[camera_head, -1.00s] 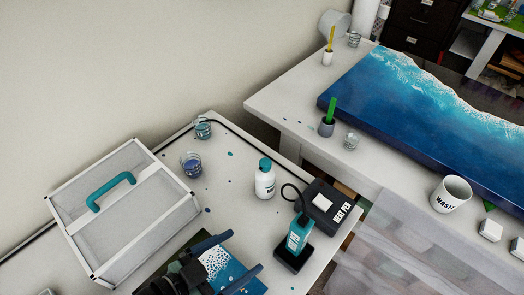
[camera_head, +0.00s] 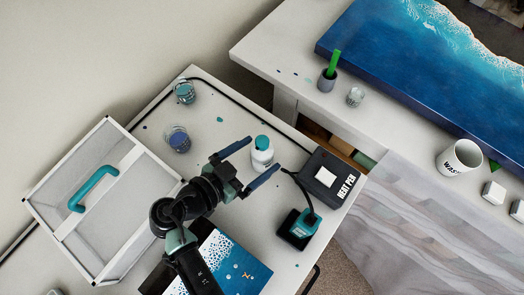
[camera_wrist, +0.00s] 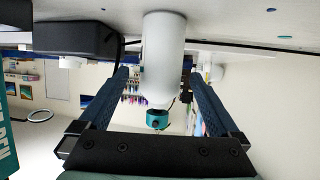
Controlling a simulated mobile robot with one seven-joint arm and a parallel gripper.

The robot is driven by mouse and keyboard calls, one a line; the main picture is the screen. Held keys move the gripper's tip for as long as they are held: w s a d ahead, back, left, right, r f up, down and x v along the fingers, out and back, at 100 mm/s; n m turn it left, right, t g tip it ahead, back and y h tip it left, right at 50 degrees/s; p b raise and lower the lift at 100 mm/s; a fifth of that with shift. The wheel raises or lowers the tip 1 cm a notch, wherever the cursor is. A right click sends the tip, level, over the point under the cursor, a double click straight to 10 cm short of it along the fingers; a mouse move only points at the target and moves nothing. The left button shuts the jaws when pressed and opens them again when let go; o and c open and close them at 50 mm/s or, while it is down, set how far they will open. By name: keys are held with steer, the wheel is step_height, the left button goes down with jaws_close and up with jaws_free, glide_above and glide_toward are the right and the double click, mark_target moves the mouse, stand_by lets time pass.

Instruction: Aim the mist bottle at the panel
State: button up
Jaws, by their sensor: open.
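The mist bottle (camera_head: 262,157), white with a teal cap, stands upright on the near table. My gripper (camera_head: 265,154) is open, with one dark blue finger on each side of the bottle near the fingertips. In the wrist view, which looks upside down, the bottle (camera_wrist: 164,60) shows between the spread fingers with a visible gap on both sides. A small blue and white panel (camera_head: 248,266) lies at the near table's front, partly hidden by my arm. A large blue resin panel (camera_head: 385,70) with white foam lies on the other table.
The black heat pen box (camera_head: 335,190) and the teal heat pen (camera_head: 303,224) in its stand are right of the bottle. Cups of teal (camera_head: 185,93) and blue (camera_head: 178,139) are left. A mesh cover (camera_head: 130,215) with a teal handle fills the left side.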

mark_target(271, 146)
steer(key=p+x, duration=0.1)
steer(key=x, duration=0.4)
steer(key=shift+w+d, duration=0.1)
steer(key=shift+w, duration=0.1)
jaws_close()
stand_by(0.3)
